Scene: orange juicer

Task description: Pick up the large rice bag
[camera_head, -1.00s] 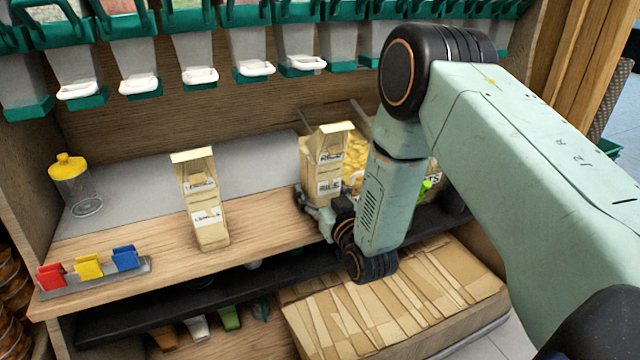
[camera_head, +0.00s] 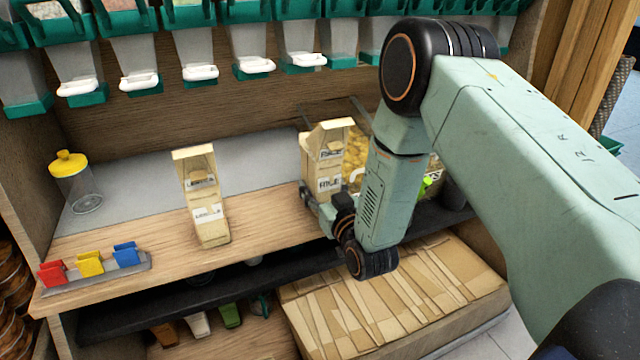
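A tan paper bag labelled rice (camera_head: 328,160) stands upright with its top folded open, right of centre on the wooden counter. My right gripper (camera_head: 314,208) is low at the front of this bag, with one dark finger by its lower left side. The other finger is hidden or blends into the wrist, so I cannot tell whether the gripper is closed on the bag. A similar tan bag (camera_head: 204,200) with a label stands apart to the left. My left gripper is out of view.
A bin of yellow pieces (camera_head: 357,150) is behind the rice bag. A yellow-lidded jar (camera_head: 75,180) and coloured clips (camera_head: 90,264) are at left. Dispensers (camera_head: 200,60) hang above. A stack of flat cardboard (camera_head: 400,300) lies below. The counter between the bags is clear.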

